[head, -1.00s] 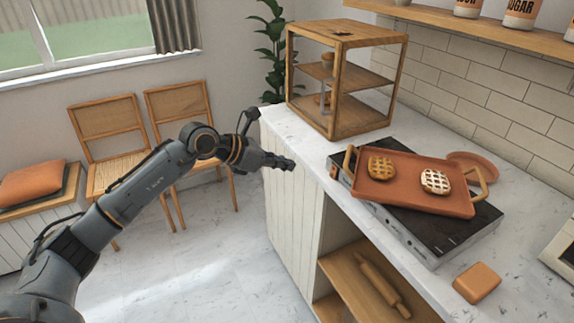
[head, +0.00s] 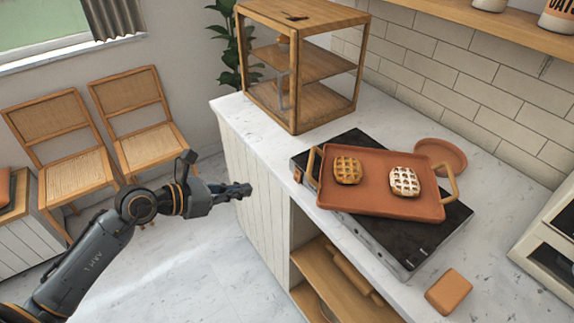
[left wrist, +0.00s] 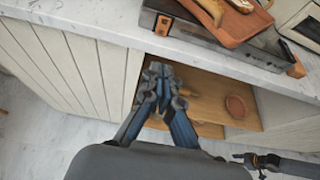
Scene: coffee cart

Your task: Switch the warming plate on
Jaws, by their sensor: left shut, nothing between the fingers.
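The warming plate (head: 355,222) is a flat black appliance with a grey front on the marble counter. An orange switch-like piece (head: 298,174) sits at the left end of its front; it also shows in the left wrist view (left wrist: 164,24). Whether it is on or off I cannot tell. A terracotta tray (head: 385,203) with two waffle-like pastries covers much of the plate's top. My left gripper (head: 245,190) is shut and empty, in front of the counter, left of the plate and apart from it. My right gripper (left wrist: 262,160) shows small at the lower right of the left wrist view.
A wooden display case (head: 297,125) stands behind the plate to the left. An orange block (head: 449,292) lies on the counter at the front right. An open shelf (head: 325,275) holds a rolling pin below. Two chairs (head: 140,125) stand at left. Floor before the counter is clear.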

